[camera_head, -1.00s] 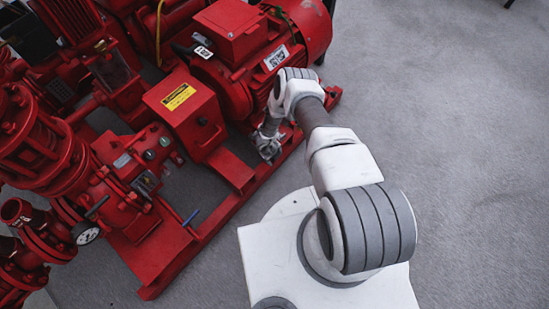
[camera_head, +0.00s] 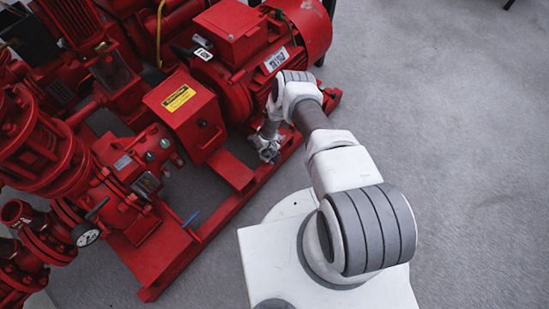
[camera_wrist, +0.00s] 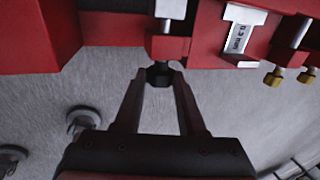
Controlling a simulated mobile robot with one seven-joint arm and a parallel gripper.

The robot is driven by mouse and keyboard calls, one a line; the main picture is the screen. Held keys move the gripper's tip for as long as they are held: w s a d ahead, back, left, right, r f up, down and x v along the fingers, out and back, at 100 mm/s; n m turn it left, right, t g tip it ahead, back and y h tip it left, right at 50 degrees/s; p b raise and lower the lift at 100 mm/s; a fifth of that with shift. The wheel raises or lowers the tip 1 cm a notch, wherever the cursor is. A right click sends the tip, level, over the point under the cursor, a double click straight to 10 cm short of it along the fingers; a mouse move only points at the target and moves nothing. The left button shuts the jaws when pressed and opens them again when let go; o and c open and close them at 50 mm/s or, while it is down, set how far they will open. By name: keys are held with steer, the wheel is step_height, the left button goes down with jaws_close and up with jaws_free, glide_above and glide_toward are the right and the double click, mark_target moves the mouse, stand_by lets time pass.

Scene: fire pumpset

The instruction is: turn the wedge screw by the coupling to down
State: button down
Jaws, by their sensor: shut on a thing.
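In the wrist view, the wedge screw (camera_wrist: 158,72) shows as a small dark head below a red block, with a pale metal shank above the block. My gripper (camera_wrist: 158,79) has its two fingers closed about this head, one on each side. The fingertips hide the sides of the head. In the head view, my gripper (camera_head: 267,150) is low beside the red base frame, below the motor. The screw is too small and covered to make out there.
The red motor (camera_head: 262,60) and red coupling guard box (camera_head: 187,112) stand close to my gripper. In the wrist view, a white 0.3 mm tag (camera_wrist: 240,32) and a brass-tipped screw (camera_wrist: 274,77) sit to the right. Grey floor (camera_head: 460,130) is clear at right.

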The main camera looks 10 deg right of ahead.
steer(key=shift+a, duration=0.1)
steer(key=shift+s+a+t+h+p, duration=0.2)
steer(key=shift+t+h+p, duration=0.2)
steer(key=shift+t+h, duration=0.3)
steer(key=shift+a+f+t+h+b, duration=0.1)
steer(key=shift+f+t+h+b, duration=0.3)
steer(key=shift+t+h+b, duration=0.5)
steer(key=h+b, duration=0.1)
steer(key=t+h+b, duration=0.1)
steer(key=b, duration=0.1)
steer(key=shift+s+a+f+h, duration=0.15)
steer(key=shift+f+h, duration=0.1)
steer(key=shift+h, duration=0.15)
steer(key=shift+r+t+h+b, duration=0.1)
steer(key=shift+t+h+b, duration=0.55)
steer(key=shift+b, duration=0.55)
steer(key=shift+r, duration=0.1)
steer(key=shift+c, duration=2.4)
jaws_free()
